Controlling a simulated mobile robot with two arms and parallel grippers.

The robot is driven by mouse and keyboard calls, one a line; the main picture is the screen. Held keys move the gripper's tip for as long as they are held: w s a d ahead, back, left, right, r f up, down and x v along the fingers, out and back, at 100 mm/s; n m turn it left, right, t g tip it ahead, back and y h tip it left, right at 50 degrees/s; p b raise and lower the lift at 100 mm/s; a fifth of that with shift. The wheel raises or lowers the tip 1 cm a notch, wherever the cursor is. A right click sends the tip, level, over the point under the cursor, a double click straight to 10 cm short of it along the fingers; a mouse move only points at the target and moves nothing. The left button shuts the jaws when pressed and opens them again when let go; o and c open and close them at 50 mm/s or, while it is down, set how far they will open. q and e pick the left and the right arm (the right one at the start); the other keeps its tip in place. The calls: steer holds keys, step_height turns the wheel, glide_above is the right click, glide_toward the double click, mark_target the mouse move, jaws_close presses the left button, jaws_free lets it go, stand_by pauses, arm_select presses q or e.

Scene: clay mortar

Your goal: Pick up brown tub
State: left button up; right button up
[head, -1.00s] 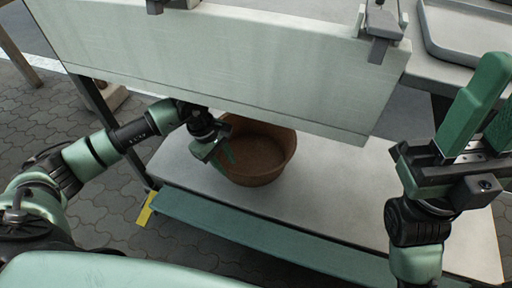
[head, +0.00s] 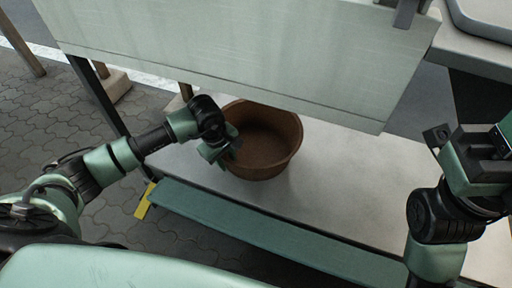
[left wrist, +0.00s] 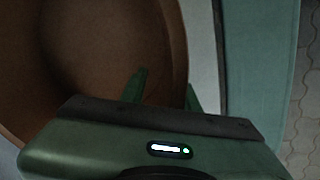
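The brown tub (head: 268,135) is a round, open, empty bowl on the pale lower shelf, partly under the front panel. My left gripper (head: 230,150) is at the tub's left rim. In the left wrist view the tub (left wrist: 90,50) fills the left side. There the left gripper (left wrist: 163,92) is open, with one green finger over the inside of the tub and the other outside its wall. The rim runs between them; contact is not clear. My right gripper (head: 492,150) is away from the tub at the right edge, its fingers mostly cut off.
A large pale panel (head: 240,50) hangs above the back of the tub. The pale shelf (head: 340,190) is bare to the tub's right. A green beam (head: 270,225) runs along its front edge, with a yellow piece (head: 145,202) at the left end.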

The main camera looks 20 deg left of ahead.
arm_select(q)
steer(key=shift+w+d+f, duration=0.1)
steer(key=shift+f, duration=0.65)
steer(key=shift+f+b, duration=0.2)
steer(key=shift+b, duration=0.1)
steer(key=shift+c, duration=0.3)
jaws_close()
stand_by(1.1)
